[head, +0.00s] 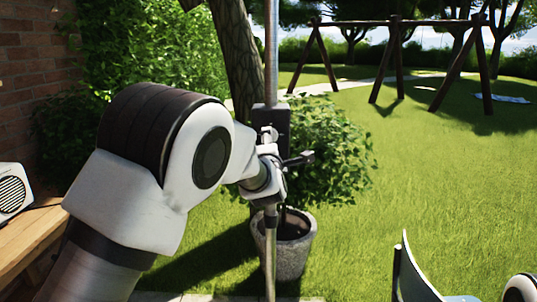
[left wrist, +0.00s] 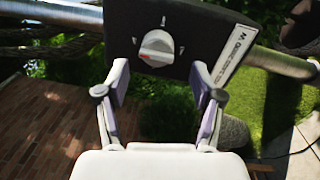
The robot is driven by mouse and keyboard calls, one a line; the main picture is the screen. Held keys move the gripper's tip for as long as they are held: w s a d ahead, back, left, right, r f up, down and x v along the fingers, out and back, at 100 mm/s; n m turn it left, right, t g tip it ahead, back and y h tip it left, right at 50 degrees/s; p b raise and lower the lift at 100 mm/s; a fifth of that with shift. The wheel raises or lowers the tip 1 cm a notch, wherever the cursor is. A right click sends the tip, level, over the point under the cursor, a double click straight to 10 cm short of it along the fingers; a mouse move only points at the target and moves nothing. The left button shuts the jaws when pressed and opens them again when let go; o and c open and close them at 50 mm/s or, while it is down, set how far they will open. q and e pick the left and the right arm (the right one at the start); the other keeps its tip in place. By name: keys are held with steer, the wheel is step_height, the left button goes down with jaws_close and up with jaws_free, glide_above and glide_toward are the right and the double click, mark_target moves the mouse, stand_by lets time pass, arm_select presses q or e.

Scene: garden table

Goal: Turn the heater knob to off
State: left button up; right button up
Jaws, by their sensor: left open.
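The heater's dark control box (head: 283,122) is fixed on a metal pole in the head view, beyond my left arm. In the left wrist view, the box (left wrist: 205,28) fills the top and carries a round silver-grey knob (left wrist: 157,46). The knob has a raised grip with an orange-red mark at its lower left, and white marks sit around it on the box. My left gripper (left wrist: 159,72) is open, with one finger to each side and slightly below the knob in the picture, and nothing between them. In the head view my arm partly covers the gripper (head: 268,150).
The metal pole (head: 271,50) rises above the box. A stone planter (head: 290,255) with a bush stands behind it. A wooden bench or table (head: 30,240) with a speaker-like box (head: 12,190) is at left. Open grass (head: 430,180) lies to the right.

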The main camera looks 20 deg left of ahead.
arm_select(q)
steer(key=v, duration=0.8)
steer(key=shift+s, duration=0.1)
